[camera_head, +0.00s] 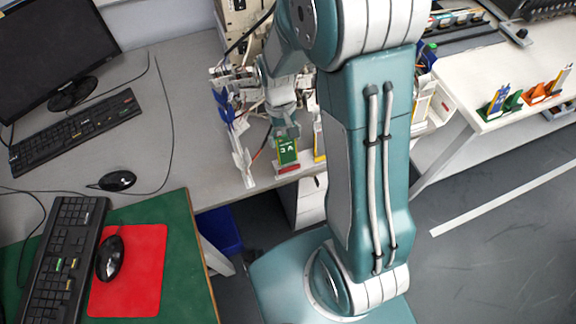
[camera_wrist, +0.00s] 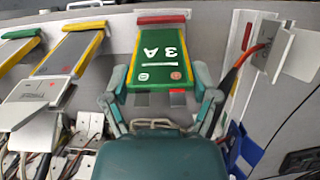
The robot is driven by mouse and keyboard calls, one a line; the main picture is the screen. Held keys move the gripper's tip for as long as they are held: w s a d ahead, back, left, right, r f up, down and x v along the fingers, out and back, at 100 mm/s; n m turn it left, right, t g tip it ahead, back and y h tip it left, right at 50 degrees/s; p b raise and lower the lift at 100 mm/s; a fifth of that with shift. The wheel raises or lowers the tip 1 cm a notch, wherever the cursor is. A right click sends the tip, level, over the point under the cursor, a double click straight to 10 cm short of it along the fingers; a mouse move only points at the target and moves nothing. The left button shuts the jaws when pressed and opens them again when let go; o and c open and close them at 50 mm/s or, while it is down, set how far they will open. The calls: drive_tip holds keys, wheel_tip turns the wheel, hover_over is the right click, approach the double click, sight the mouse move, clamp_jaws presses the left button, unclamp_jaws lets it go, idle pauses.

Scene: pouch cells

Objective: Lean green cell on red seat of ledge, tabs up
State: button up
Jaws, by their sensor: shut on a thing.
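The green cell (camera_head: 287,151), marked "3 A", stands roughly upright at the table's edge in the head view. In the wrist view the cell (camera_wrist: 160,52) has its far end at the red seat (camera_wrist: 162,19) and its tab end, with a red tab (camera_wrist: 177,98), towards my gripper. The red seat (camera_head: 288,168) shows just below the cell in the head view. I cannot tell whether they touch. My gripper (camera_wrist: 160,85) is shut on the cell's upper end, one finger on each side; in the head view my gripper (camera_head: 285,127) is above the cell.
A white bar with red (camera_wrist: 245,38), an orange cable (camera_wrist: 240,68) and a grey connector (camera_wrist: 276,52) are close on the right. Wiring (camera_wrist: 70,140) crowds the near left.

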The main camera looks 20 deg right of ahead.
drive_tip(key=shift+x, duration=0.9)
drive_tip(key=shift+a, duration=0.1)
drive_tip(key=o, duration=0.7)
drive_tip(key=shift+v, duration=3.95)
wheel_tip(320, 180, up, 4)
drive_tip(key=shift+f, duration=0.15)
drive_tip(key=shift+s, duration=0.1)
